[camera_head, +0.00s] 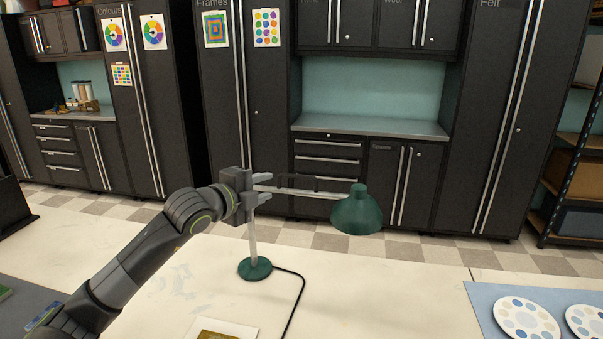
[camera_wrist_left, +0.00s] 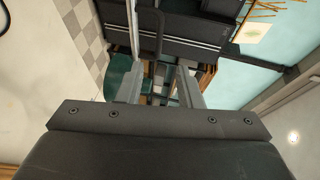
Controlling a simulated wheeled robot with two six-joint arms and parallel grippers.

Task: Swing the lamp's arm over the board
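The lamp stands on the pale table with a round green base (camera_head: 255,268), an upright post and a long thin arm (camera_head: 315,192) reaching right to a green shade (camera_head: 356,213). My left gripper (camera_head: 265,189) is at the top of the post, near the inner end of the lamp's arm. Its fingers are apart in the left wrist view (camera_wrist_left: 160,88), with the green shade (camera_wrist_left: 122,78) beyond them; I cannot tell whether they touch the lamp. A pale board (camera_head: 232,325) with a gold patch lies at the bottom edge, partly cut off. My right gripper is not in view.
A black cord (camera_head: 300,300) runs from the lamp base towards the front. A blue mat (camera_head: 483,309) with paint palettes (camera_head: 526,318) lies at the right, and a grey mat (camera_head: 25,290) at the left. The table around the lamp base is mostly clear. Dark cabinets stand behind.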

